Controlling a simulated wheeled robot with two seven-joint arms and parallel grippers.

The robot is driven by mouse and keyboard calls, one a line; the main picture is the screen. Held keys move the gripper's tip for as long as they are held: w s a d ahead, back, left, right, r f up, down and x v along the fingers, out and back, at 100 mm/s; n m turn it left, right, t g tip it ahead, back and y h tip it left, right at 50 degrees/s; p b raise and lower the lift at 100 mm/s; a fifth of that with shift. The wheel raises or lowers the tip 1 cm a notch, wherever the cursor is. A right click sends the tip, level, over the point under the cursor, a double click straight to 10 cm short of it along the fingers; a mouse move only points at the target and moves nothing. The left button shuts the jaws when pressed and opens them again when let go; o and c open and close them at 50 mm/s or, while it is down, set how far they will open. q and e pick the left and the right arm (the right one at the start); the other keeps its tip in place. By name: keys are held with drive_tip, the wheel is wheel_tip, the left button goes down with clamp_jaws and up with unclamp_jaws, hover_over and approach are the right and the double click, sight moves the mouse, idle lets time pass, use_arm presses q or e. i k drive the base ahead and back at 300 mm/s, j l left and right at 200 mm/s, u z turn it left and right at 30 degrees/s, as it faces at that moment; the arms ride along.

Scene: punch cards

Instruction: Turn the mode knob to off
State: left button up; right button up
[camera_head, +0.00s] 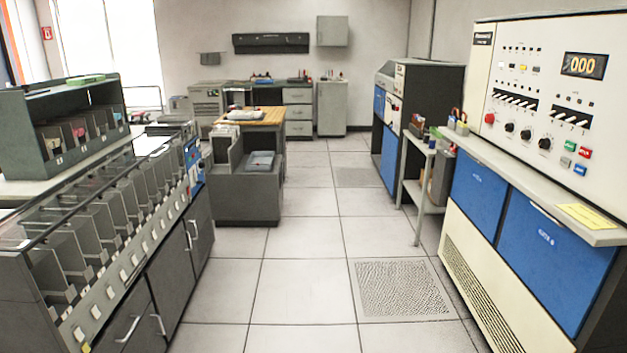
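A row of three black knobs sits on the cream control panel (520,75) of the large machine at the right. They are a left knob (509,127), a middle knob (526,132) and a larger right knob (545,143) with marks around it. The labels are too small to read, so I cannot tell which is the mode knob or where it points. A display above reads 000 (583,65). Neither of my grippers is in view.
A grey shelf with a yellow note (587,216) juts out below the panel. A small side table (425,160) stands beyond the machine. A card sorter (110,220) lines the left. A grey cart (250,190) stands mid-room. The tiled floor (300,290) between is clear.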

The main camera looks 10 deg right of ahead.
sight(489, 119)
drive_tip(key=i+z, duration=0.15)
drive_tip(key=i, duration=0.55)
drive_tip(key=i+j+z, duration=0.1)
drive_tip(key=i, duration=0.6)
drive_tip(key=i+j+z, duration=0.15)
drive_tip(key=i+z, duration=0.25)
drive_tip(key=i+j+z, duration=0.25)
drive_tip(key=i+z, duration=0.2)
drive_tip(key=i+j+z, duration=0.55)
drive_tip(key=j+z, duration=0.15)
drive_tip(key=j, duration=0.15)
drive_tip(key=i, duration=0.05)
